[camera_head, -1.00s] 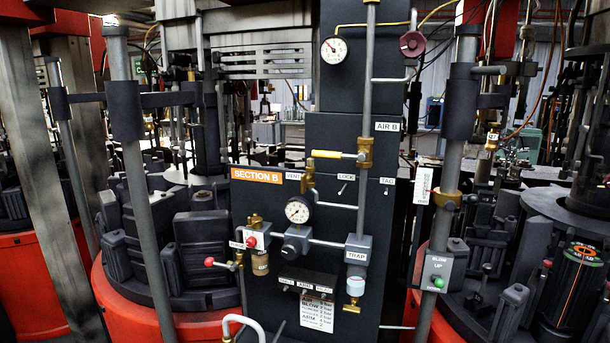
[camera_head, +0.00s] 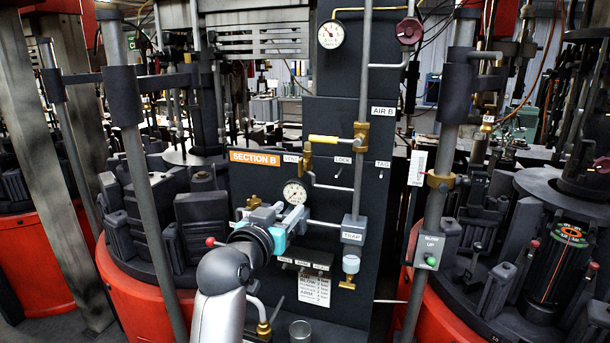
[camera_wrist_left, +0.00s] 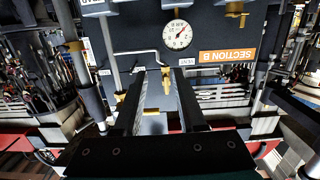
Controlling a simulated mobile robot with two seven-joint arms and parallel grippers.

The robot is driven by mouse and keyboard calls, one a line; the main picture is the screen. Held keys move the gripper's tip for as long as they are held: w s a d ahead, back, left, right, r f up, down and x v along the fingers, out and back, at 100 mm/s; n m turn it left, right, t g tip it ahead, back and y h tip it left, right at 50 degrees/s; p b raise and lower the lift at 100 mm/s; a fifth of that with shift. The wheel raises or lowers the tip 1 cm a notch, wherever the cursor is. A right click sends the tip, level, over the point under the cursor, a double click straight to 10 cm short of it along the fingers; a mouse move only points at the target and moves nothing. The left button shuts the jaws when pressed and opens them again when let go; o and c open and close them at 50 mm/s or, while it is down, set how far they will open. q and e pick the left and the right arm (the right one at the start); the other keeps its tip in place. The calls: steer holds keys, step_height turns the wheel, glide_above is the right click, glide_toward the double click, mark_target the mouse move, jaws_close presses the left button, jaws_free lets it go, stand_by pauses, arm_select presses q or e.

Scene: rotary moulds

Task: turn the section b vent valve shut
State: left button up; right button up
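The section B panel (camera_head: 335,195) is dark, with an orange SECTION B label (camera_head: 255,158) that also shows upside down in the left wrist view (camera_wrist_left: 228,55). The brass vent valve (camera_head: 307,155) sits beside the VENT label, above the round gauge (camera_head: 294,192). My left gripper (camera_head: 290,213) is in front of the panel, below the vent valve, covering part of the pipework. In the left wrist view its fingers (camera_wrist_left: 158,72) are open and empty, with the vent valve (camera_wrist_left: 166,82) showing in the gap beyond them. My right gripper is not in view.
A TRAP block (camera_head: 354,229) is at lower right. A red-knobbed lever (camera_head: 210,242) sticks out left of my arm. Grey posts flank the panel.

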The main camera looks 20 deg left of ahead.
arm_select(q)
steer(key=t, duration=0.1)
glide_toward(301, 167)
steer(key=shift+w, duration=6.95)
jaws_close()
